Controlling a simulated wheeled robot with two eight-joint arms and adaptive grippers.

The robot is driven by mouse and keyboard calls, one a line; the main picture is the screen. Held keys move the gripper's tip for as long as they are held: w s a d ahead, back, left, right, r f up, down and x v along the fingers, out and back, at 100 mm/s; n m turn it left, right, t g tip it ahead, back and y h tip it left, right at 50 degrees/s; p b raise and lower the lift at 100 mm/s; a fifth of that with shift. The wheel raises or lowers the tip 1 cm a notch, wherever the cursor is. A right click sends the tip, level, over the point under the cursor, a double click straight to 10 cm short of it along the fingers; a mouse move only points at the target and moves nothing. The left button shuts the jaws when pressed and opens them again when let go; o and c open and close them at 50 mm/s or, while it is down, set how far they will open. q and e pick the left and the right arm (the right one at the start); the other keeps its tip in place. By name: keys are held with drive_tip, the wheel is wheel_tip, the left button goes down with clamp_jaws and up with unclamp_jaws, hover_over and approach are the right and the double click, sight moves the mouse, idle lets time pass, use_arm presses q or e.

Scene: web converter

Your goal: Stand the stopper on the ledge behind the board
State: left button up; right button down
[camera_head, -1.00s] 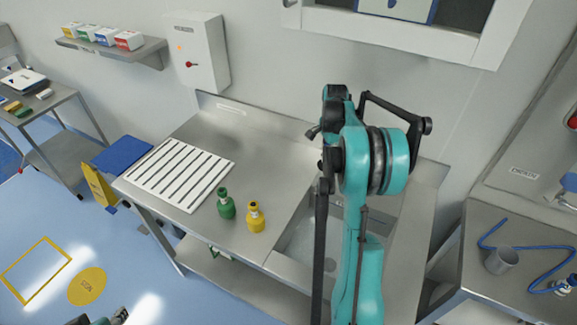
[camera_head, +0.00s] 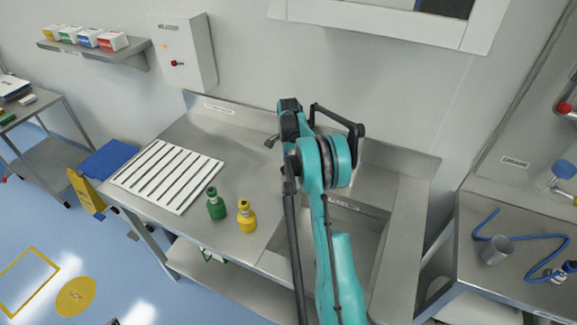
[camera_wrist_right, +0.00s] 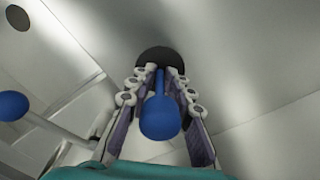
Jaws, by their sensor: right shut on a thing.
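In the right wrist view the stopper shows a blue ball knob (camera_wrist_right: 160,118), a blue stem and a dark round end (camera_wrist_right: 163,59). My right gripper (camera_wrist_right: 158,88) is shut on it, with a finger on each side of the stem. In the head view my teal right arm reaches over the sink, and its gripper and the stopper are largely hidden. The white slotted board (camera_head: 168,176) lies on the left of the steel counter. Behind it, along the wall, runs the steel back edge (camera_head: 205,105) with a label. My left gripper is not in view.
A green bottle (camera_head: 216,205) and a yellow bottle (camera_head: 246,218) stand right of the board, near the counter's front. The sink basin (camera_head: 350,235) is partly behind my arm. A second blue ball (camera_wrist_right: 13,106) is in the wrist view.

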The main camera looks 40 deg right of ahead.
drive_tip(key=shift+f, duration=0.25)
drive_tip(key=c, duration=1.3)
unclamp_jaws()
